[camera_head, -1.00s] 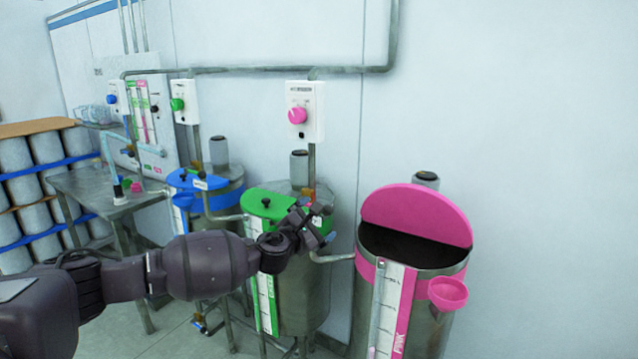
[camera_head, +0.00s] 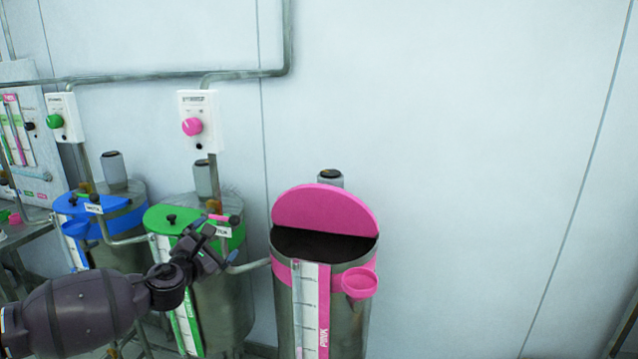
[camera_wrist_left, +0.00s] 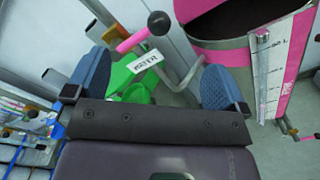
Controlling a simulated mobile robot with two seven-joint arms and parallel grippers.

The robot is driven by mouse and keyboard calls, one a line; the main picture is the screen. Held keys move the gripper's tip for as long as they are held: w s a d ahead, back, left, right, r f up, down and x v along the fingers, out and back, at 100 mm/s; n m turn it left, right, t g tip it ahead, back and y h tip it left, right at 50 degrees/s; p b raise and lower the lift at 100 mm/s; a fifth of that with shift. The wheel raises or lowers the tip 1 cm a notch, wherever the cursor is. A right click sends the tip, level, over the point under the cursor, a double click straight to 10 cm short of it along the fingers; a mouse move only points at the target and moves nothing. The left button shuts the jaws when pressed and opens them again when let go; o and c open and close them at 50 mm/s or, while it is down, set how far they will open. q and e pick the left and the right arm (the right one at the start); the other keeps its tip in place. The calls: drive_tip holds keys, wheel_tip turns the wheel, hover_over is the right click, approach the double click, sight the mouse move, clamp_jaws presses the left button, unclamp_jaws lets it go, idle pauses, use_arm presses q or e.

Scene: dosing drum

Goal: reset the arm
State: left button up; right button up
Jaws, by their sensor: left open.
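My left arm comes in from the lower left in the head view. Its gripper (camera_head: 222,244) is in front of the green-lidded drum (camera_head: 218,300) and left of the pink drum (camera_head: 350,315). In the left wrist view the two blue fingertips (camera_wrist_left: 152,84) are wide apart with nothing gripped. Beyond them are a pink-handled lever (camera_wrist_left: 138,36), a white tag (camera_wrist_left: 146,62) and the green lid. The pink drum's half lid (camera_head: 325,209) stands raised over a dark opening. My right gripper is not in view.
A blue-lidded drum (camera_head: 110,240) stands at the left. Wall boxes carry a green knob (camera_head: 55,121) and a pink knob (camera_head: 192,126). A pink funnel-like cup (camera_head: 359,282) sticks out from the pink drum. The wall at the right is bare.

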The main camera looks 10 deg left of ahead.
use_arm(q)
drive_tip(key=s+d+f+n+g+h+b, duration=0.1)
drive_tip(key=s+d+f+n, duration=0.4)
drive_tip(key=n, duration=1)
drive_tip(key=s+d+f+n+g+h, duration=0.15)
drive_tip(key=s+d+f+n, duration=0.35)
drive_tip(key=n, duration=1)
drive_tip(key=s+a+f+n+g+y+b, duration=0.1)
drive_tip(key=s+f+n+g+y, duration=0.3)
drive_tip(key=s+f+n, duration=1)
drive_tip(key=s+f+b, duration=0.1)
drive_tip(key=s+f, duration=0.7)
drive_tip(key=s, duration=0.3)
drive_tip(key=shift+s+a+f+n, duration=0.2)
drive_tip(key=shift+a+f+n, duration=0.15)
drive_tip(key=shift+a+n, duration=0.05)
drive_tip(key=shift+c, duration=0.3)
